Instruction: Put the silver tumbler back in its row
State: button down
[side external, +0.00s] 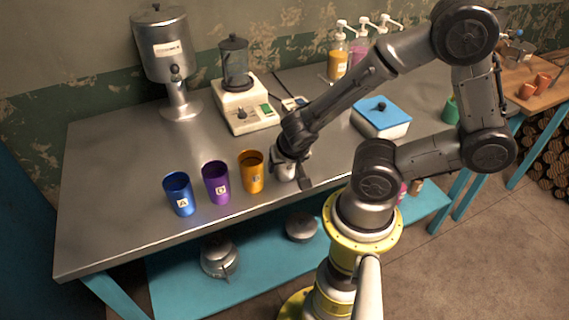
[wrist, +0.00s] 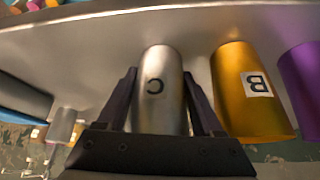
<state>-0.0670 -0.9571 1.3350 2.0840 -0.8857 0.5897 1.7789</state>
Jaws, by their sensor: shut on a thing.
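The silver tumbler (wrist: 163,62), marked C, is between the two fingers of my gripper (wrist: 159,76), which is shut on it. In the side view the tumbler (side external: 285,173) is partly hidden by my gripper (side external: 292,172), just right of the gold tumbler. I cannot tell whether its base touches the table. The gold tumbler (side external: 251,172), marked B, the purple tumbler (side external: 216,184) and the blue tumbler (side external: 179,194) form an upright row to the left. The gold tumbler (wrist: 240,105) and purple tumbler (wrist: 304,75) also show in the wrist view, apart from my gripper.
The metal table (side external: 110,230) has its front edge close to the row. A blender (side external: 240,100), a metal dispenser (side external: 165,60) and a blue-lidded box (side external: 381,116) stand farther back. Pump bottles (side external: 338,55) are at the wall. The table left of the blue tumbler is clear.

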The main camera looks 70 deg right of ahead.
jog(key=shift+c, duration=1.5)
grip_release()
jog(key=shift+r, duration=0.2)
jog(key=s+a+r+n+y, duration=0.1)
jog(key=a+r+n, duration=0.1)
jog(key=r, duration=0.4)
jog(key=s+a+r+n+t+y, duration=0.1)
jog(key=s+a+r+n+y, duration=0.1)
jog(key=r+n, duration=0.3)
jog(key=s+a+r+n+t+y, duration=0.1)
jog(key=a+r+n, duration=0.3)
jog(key=r, duration=0.5)
jog(key=shift+s+y, duration=0.25)
jog(key=shift+y, duration=0.25)
